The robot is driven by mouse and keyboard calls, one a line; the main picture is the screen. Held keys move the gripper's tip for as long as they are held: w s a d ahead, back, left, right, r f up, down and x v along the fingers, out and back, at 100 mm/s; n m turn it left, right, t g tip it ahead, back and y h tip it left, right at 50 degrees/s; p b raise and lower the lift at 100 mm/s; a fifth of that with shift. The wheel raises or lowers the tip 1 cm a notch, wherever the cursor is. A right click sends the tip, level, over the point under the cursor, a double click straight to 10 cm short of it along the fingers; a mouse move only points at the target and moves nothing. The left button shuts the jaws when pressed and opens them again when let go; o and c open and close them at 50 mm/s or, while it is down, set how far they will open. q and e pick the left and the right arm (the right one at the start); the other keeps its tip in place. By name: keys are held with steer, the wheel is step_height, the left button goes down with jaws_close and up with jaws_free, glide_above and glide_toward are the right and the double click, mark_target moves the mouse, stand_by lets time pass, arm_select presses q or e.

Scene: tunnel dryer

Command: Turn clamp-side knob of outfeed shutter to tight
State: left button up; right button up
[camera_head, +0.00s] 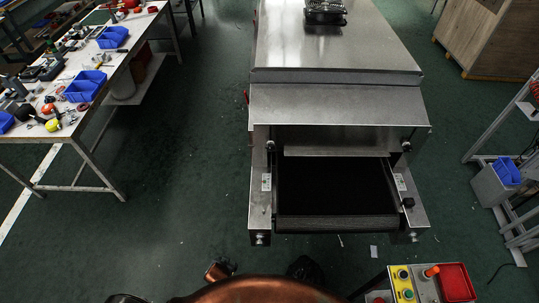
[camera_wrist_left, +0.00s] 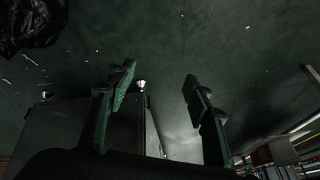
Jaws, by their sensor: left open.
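The dryer's outfeed end (camera_head: 340,105) faces me in the head view, with a dark opening and belt below its metal hood. A small knob (camera_head: 271,146) sits at the upper left of the opening and another knob (camera_head: 407,146) at the upper right. I cannot tell which is the clamp-side knob or how tight either is. A metal shutter plate (camera_head: 335,151) appears to span between them. My left gripper (camera_wrist_left: 158,82) is open and empty in the left wrist view, above the green floor, away from the knobs. My right gripper is not seen.
A control box (camera_head: 412,284) with buttons and a red tray (camera_head: 456,281) stands at front right. A cluttered workbench (camera_head: 75,130) is at left; floor between is clear.

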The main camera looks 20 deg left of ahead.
mark_target(270, 149)
arm_select(q)
steer(key=w+r+n+t+y+b, duration=0.1)
steer(key=w+r+t+b, duration=0.1)
steer(key=w+r, duration=0.5)
steer(key=w+r+n+t+y+b, duration=0.1)
steer(key=w+r+n, duration=0.15)
steer(key=r, duration=0.95)
steer(key=w+r+n+t+y+b, duration=0.1)
steer(key=w+r+t+y+b, duration=0.1)
steer(key=w+r, duration=0.5)
steer(key=w+d+r+t, duration=0.45)
steer(key=d+r, duration=0.25)
steer(key=r, duration=0.4)
steer(key=w+d+r+t, duration=0.3)
steer(key=w+d+r, duration=0.25)
steer(key=r, duration=0.55)
steer(key=x, duration=0.5)
steer(key=shift+w+d+f, duration=0.25)
steer(key=shift+w+d, duration=0.05)
steer(key=shift+w, duration=0.15)
steer(key=shift+w+a, duration=0.2)
steer(key=shift+w, duration=0.4)
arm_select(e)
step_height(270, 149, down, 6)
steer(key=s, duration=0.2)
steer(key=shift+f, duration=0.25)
arm_select(q)
steer(key=shift+c, duration=0.6)
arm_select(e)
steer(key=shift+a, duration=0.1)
